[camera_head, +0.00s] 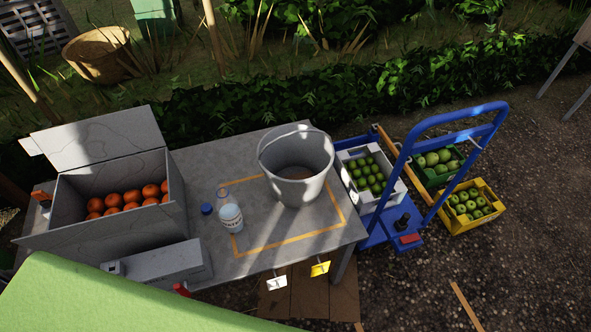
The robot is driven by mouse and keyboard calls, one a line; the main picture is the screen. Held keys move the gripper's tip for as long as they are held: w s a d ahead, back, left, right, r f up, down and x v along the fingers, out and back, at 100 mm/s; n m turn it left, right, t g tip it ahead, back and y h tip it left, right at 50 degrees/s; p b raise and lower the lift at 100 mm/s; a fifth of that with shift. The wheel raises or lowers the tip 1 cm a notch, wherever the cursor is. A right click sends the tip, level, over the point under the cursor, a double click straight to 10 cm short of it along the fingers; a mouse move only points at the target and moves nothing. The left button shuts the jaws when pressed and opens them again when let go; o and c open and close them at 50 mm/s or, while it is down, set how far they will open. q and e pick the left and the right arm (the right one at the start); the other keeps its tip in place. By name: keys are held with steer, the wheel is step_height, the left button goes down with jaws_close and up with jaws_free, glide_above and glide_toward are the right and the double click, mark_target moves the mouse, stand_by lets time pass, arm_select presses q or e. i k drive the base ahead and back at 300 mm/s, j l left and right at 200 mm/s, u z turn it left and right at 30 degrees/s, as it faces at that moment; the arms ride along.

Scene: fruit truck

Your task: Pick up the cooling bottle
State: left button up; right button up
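A clear bottle (230,215) with a pale label is on the grey table (205,170), left of a grey bucket (297,170). It looks upright and leans with the camera's perspective. A blue cap (207,208) shows just left of the bottle; I cannot tell whether it is attached. Neither of my grippers is in the head view.
A grey box (105,150) of oranges stands at the table's left. A blue cart (440,150) with a white crate (391,196) of green fruit is at the right, near a yellow crate (462,227). A green surface (110,300) covers the lower left.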

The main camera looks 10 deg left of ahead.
mark_target(228, 209)
steer(key=u, duration=1.05)
steer(key=k+j, duration=0.4)
steer(key=j+z, duration=0.05)
